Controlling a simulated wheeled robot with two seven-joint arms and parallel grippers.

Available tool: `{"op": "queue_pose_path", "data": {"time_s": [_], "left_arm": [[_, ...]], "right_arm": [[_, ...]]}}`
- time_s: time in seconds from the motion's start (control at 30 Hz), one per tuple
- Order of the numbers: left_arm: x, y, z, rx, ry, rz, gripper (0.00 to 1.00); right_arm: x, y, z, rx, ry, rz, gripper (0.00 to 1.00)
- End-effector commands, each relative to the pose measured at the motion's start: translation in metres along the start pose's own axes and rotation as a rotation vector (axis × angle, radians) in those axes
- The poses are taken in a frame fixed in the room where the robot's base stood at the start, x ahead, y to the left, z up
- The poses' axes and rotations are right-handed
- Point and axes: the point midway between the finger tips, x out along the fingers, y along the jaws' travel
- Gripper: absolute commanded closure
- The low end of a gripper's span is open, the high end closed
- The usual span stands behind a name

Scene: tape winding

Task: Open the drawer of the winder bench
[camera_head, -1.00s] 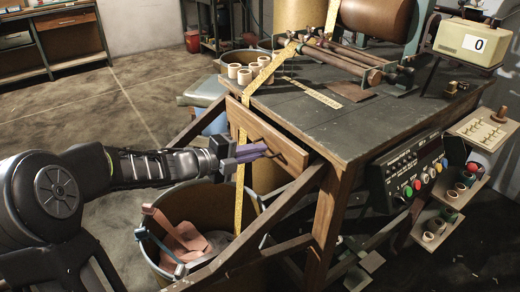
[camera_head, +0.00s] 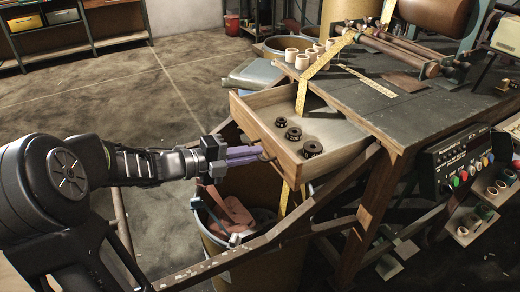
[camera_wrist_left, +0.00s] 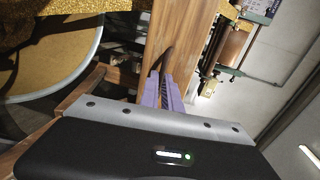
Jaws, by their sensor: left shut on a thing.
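The wooden drawer (camera_head: 345,142) of the winder bench (camera_head: 375,112) is pulled out towards the left, its inside exposed. Three dark round pieces lie in it, one of them the black ring (camera_head: 312,149) near the front right corner. My left gripper (camera_head: 262,153) is at the drawer front, its purple fingers shut on the dark handle. In the left wrist view the fingers (camera_wrist_left: 170,90) close around the handle (camera_wrist_left: 164,58), with the wooden drawer front (camera_wrist_left: 188,30) behind. My right gripper does not show.
A yellow measuring-style tape (camera_head: 318,64) runs over the bench edge, across the drawer, and shows again below it. Several pale rings (camera_head: 303,61) stand on the bench corner. A bin (camera_head: 265,262) with reddish scraps is under the drawer. A wooden brace (camera_head: 290,228) runs beside it.

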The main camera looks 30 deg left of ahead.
Motion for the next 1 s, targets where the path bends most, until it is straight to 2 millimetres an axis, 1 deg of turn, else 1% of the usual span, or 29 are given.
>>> {"op": "queue_pose_path", "data": {"time_s": [0.3,0.33,0.5,0.6,0.87,1.0], "left_arm": [[-0.001,0.000,0.000,0.000,0.000,0.000,1.00],[-0.001,0.000,0.000,0.000,0.000,0.000,0.92],[-0.001,0.000,0.000,0.000,0.000,0.000,0.78],[-0.001,0.000,0.000,0.000,0.000,0.000,0.72],[-0.002,0.000,0.000,0.000,-0.001,0.000,0.72],[-0.011,-0.001,0.001,0.000,-0.003,0.001,0.72]], "right_arm": [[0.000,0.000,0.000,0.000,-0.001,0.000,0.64],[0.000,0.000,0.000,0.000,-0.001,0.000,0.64],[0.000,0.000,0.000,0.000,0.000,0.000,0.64],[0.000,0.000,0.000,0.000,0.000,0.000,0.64],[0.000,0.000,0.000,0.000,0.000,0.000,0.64],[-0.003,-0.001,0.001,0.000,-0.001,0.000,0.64]]}}
